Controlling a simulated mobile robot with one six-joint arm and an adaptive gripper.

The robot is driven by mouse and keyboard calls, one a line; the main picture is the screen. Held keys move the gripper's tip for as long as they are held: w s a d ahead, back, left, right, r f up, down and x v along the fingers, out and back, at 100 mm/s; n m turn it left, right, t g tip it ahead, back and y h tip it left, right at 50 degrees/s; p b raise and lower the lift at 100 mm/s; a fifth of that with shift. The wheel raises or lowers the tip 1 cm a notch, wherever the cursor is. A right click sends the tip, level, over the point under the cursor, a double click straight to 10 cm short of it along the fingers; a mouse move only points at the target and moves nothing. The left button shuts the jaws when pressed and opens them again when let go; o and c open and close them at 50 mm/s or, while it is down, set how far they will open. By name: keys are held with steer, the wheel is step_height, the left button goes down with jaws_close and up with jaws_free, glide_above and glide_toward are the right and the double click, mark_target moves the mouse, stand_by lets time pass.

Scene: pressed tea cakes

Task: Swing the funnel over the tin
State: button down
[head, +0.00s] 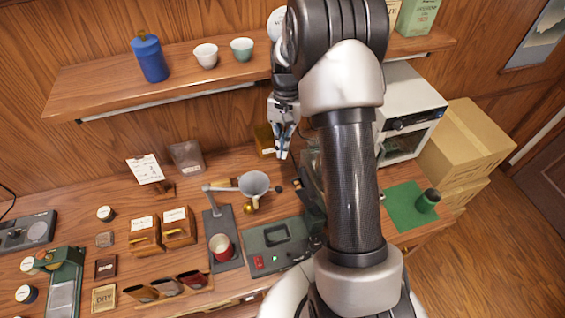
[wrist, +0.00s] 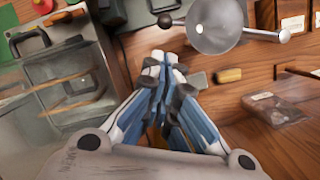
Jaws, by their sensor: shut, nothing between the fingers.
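The grey funnel (head: 253,184) hangs on a swing arm from a post on a dark base plate, with a dark knob on its right side. In the wrist view the funnel (wrist: 216,24) is at the top, its knob (wrist: 166,20) to the left and its arm to the right. The red tin (head: 221,246) stands upright on the base plate (head: 212,226), in front of the funnel and to its left, not under it. My gripper (head: 282,156) is shut and empty, behind the funnel and a little to its right. It shows shut in the wrist view (wrist: 160,60), apart from the knob.
A grey-green machine (head: 265,238) stands right of the tin. Wooden boxes (head: 145,238) and dark scoops (head: 167,286) are to the left. The wall shelf (head: 110,87) with cups runs above the counter. A white oven (head: 410,100) stands right of my arm.

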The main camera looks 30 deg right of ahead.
steer(key=x, duration=0.9)
steer(key=shift+f, duration=0.3)
steer(key=shift+a, duration=0.1)
